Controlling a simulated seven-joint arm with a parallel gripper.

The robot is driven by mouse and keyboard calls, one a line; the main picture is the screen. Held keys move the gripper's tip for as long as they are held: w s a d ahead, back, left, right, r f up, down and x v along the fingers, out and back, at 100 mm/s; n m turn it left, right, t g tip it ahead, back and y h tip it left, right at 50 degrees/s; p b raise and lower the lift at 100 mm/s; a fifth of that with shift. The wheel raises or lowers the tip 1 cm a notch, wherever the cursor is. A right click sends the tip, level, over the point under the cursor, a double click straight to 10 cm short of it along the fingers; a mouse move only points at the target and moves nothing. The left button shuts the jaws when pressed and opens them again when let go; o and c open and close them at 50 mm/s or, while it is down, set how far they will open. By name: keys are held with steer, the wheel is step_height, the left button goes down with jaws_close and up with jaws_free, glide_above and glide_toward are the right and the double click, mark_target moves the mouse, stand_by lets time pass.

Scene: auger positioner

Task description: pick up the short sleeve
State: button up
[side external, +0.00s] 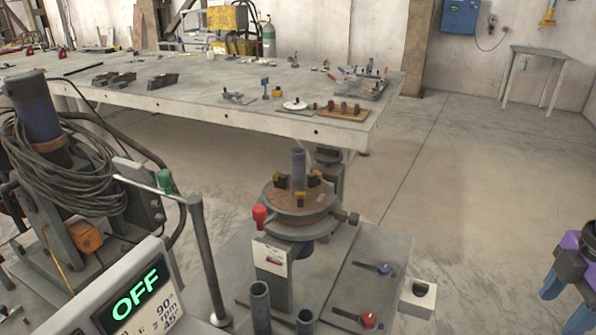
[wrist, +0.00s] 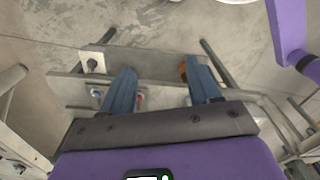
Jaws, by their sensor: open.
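Two grey open-topped tubes stand upright at the front of the positioner's base in the side view. The shorter one, which looks like the short sleeve (side external: 305,321), is right of a taller sleeve (side external: 260,308); the frame's bottom edge cuts both off. A third grey tube (side external: 298,168) stands upright in the middle of the round chuck table (side external: 290,222). My gripper (side external: 562,306) is at the right edge of the side view, well away from the sleeves. In the wrist view its two blue fingers (wrist: 160,70) are apart with nothing held between them. I cannot make out the short sleeve there.
A red-handled lever (side external: 259,216) sticks out beside the chuck. A welding table (side external: 230,115) stands behind.

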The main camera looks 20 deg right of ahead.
steer(key=w+a+n+t+h, duration=0.2)
steer(key=w+n+t+h, duration=0.3)
steer(key=w, duration=0.7)
steer(key=n+t+y, duration=0.2)
steer(key=n+t, duration=1.1)
steer(key=n, duration=0.4)
glide_toward(300, 172)
steer(key=w, duration=0.4)
steer(key=w+d, duration=0.1)
steer(key=w, duration=0.1)
steer(key=shift+f, duration=0.1)
steer(key=shift+w+d+r, duration=0.15)
steer(key=shift+w, duration=1.2)
steer(key=shift+w+d+r, duration=0.1)
steer(key=shift+w+d, duration=0.05)
steer(key=shift+w, duration=1.2)
jaws_close()
